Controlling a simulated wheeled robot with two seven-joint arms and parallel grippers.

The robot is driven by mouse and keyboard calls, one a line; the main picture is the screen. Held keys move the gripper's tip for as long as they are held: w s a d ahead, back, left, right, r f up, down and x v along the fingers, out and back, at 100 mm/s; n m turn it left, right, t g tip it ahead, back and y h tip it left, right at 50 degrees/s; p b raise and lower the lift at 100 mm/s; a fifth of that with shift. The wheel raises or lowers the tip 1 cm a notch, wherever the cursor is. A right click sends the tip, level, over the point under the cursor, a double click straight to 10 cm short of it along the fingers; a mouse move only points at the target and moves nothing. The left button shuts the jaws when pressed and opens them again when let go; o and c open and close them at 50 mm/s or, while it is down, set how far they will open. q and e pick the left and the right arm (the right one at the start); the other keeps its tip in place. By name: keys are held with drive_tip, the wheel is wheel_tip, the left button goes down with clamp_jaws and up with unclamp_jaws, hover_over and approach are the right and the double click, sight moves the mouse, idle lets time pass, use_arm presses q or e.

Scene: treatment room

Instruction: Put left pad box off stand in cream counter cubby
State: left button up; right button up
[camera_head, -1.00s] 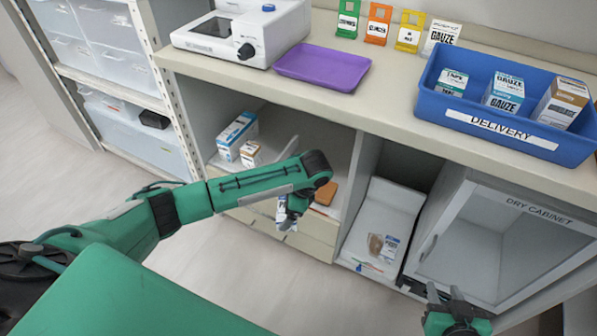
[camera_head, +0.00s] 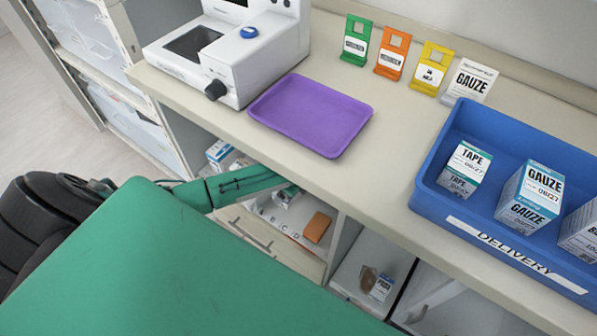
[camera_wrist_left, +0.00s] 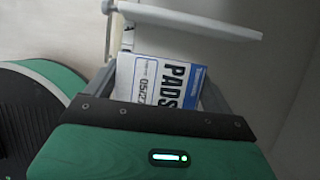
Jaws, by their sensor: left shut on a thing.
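In the left wrist view a white and blue box marked PADS (camera_wrist_left: 160,82) sits between the fingers of my left gripper (camera_wrist_left: 158,68), which is shut on it. In the head view my left arm reaches under the counter into the open cubby (camera_head: 262,213), and my left gripper (camera_head: 288,196) shows only in part there, below the counter edge. The held box cannot be made out clearly in the head view. My right gripper is out of view.
An orange block (camera_head: 317,228) lies right of my left gripper in the cubby. Blue and white boxes (camera_head: 219,151) stand at its left. The countertop above holds a purple tray (camera_head: 312,114), a white machine (camera_head: 232,48) and a blue delivery bin (camera_head: 428,190).

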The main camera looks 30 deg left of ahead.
use_arm(q)
wheel_tip(320, 180, down, 6)
drive_tip(key=shift+w+f+b, duration=0.15)
drive_tip(key=shift+f+b, duration=0.1)
drive_tip(key=shift+b, duration=0.6)
wheel_tip(320, 180, down, 4)
drive_tip(key=shift+r+b, duration=0.25)
drive_tip(key=shift+b, duration=0.25)
drive_tip(key=shift+r, duration=0.1)
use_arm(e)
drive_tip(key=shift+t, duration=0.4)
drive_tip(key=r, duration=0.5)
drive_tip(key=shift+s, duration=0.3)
